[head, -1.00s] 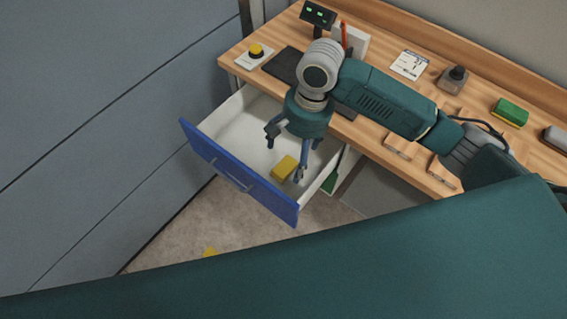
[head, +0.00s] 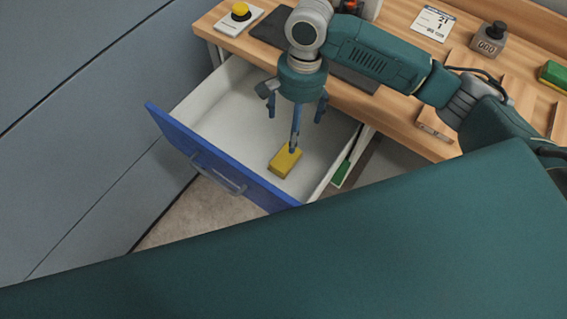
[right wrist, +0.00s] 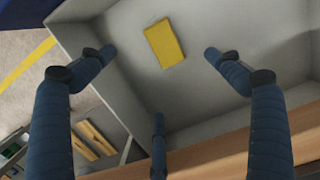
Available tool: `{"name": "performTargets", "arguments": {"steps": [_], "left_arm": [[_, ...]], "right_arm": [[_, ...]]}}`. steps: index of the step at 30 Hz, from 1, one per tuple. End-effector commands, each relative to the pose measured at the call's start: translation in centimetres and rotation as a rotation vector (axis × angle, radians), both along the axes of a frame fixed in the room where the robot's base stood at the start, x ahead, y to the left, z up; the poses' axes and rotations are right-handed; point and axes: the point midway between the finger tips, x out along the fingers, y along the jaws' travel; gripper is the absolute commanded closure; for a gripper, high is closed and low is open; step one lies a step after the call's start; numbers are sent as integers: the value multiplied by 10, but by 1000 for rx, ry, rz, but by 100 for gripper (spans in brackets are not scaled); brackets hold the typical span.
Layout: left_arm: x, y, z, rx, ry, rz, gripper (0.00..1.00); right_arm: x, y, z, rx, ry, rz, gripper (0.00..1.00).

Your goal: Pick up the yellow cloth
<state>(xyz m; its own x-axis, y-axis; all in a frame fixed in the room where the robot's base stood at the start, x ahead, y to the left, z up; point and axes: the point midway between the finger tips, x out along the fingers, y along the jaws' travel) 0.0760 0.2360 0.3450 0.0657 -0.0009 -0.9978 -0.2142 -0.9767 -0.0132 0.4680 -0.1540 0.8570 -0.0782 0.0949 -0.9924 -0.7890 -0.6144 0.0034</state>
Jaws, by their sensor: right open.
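The yellow cloth (head: 285,161), a small folded-looking block, lies on the white floor of the open drawer (head: 241,97), near its blue front. It also shows in the right wrist view (right wrist: 164,43), toward the upper middle between two spread fingers. My right gripper (head: 293,118) hangs over the drawer with its three fingers spread and empty. In the head view one fingertip overlaps the cloth's upper edge; I cannot tell whether it touches. The right wrist view shows the open fingers (right wrist: 158,75) apart from the cloth. My left gripper is not in view.
The blue drawer front (head: 219,160) and its side walls surround the cloth. The wooden desk (head: 400,118) above carries a yellow button (head: 240,9), a dark mat (head: 355,75), a calendar card (head: 434,22) and a counter (head: 489,40). A grey wall stands left.

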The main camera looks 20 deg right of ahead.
Motion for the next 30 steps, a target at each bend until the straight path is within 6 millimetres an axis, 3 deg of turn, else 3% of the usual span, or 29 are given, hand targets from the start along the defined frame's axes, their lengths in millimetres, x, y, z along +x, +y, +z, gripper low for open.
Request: {"name": "performTargets", "arguments": {"steps": [1,6,18,23,30], "left_arm": [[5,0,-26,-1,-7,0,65],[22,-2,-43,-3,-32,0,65],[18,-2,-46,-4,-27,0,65],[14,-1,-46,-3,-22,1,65],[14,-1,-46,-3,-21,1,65]], "right_arm": [[0,0,-26,1,-1,0,9],[0,0,-44,0,-1,1,9],[-4,5,-93,0,0,0,9],[-6,6,-104,-1,1,0,9],[-12,11,-138,-1,2,0,9]]}}
